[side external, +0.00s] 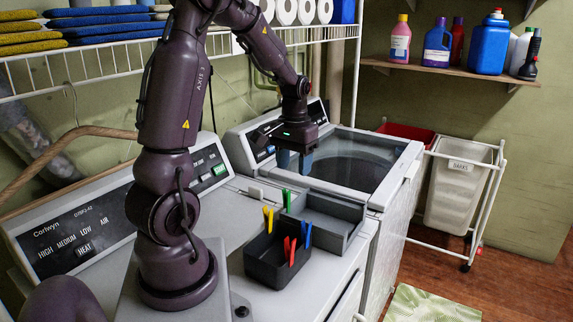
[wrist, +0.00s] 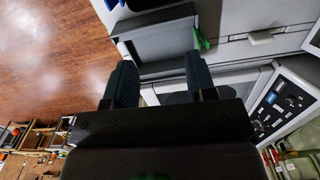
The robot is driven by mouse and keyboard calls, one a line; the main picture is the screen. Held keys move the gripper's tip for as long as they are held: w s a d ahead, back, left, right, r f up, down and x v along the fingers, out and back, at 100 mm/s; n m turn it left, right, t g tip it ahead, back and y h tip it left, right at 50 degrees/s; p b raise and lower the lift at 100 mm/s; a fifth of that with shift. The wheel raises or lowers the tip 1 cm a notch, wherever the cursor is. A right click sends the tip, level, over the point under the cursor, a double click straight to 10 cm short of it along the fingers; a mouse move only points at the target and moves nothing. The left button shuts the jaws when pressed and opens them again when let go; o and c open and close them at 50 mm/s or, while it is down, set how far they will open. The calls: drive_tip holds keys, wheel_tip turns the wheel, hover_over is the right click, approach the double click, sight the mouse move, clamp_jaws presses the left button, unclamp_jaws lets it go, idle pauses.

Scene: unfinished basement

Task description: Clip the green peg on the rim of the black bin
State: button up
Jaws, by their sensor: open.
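The green peg (side external: 287,200) stands upright at the left end of the grey tray (side external: 335,235), seemingly on its rim. It also shows in the wrist view (wrist: 201,38), just beyond the tip of my right-hand finger. The black bin (side external: 265,266) stands in front of the tray, with a yellow peg (side external: 268,218), a blue peg (side external: 306,236) and red pegging (side external: 290,251) at its rim. My gripper (side external: 294,164) is open and empty, pointing down above and behind the green peg. Its two fingers are spread apart in the wrist view (wrist: 160,72).
A top-loading washer (side external: 385,150) with a glass lid stands behind the tray. A control panel (side external: 70,240) lies at the left. A wire shelf (side external: 100,70) with folded cloths hangs at the back left. The white worktop (side external: 245,190) left of the tray is partly clear.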

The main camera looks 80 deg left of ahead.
drive_tip(key=n, duration=0.1)
hover_over(286, 201)
drive_tip(key=s+d, duration=0.1)
drive_tip(key=d, duration=0.2)
wheel_tip(286, 201, down, 5)
drive_tip(key=w+a, duration=0.1)
drive_tip(key=a, duration=0.2)
drive_tip(key=shift+f, duration=4.4)
clamp_jaws()
drive_tip(key=shift+w+d+r, duration=0.1)
drive_tip(key=shift+d+r, duration=0.05)
drive_tip(key=shift+r, duration=0.05)
drive_tip(key=shift+r, duration=2.5)
